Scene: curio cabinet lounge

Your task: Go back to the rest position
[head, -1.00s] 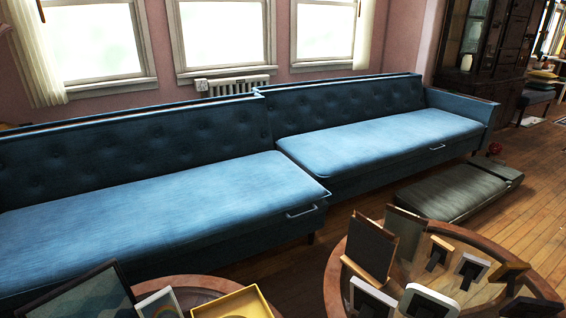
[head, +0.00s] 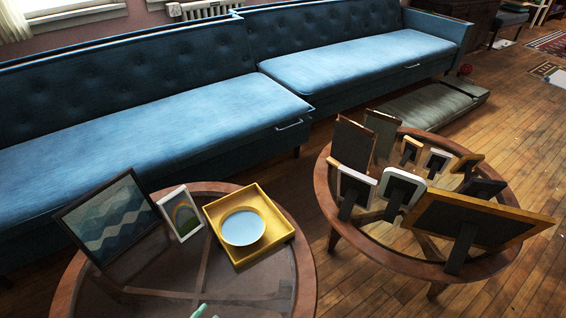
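Neither of my grippers can be made out in the head view. A small pale green piece (head: 203,311) shows at the bottom edge, in front of the left round table; it is cut off and I cannot tell what it is. The left round table (head: 300,262) has a wooden rim and a glass top.
A second round table (head: 322,190) at the right holds several picture frames, seen from behind. A long blue sofa (head: 200,105) runs behind both tables. A grey-green cushion (head: 425,105) lies on the floor. Open wooden floor (head: 520,130) lies to the right.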

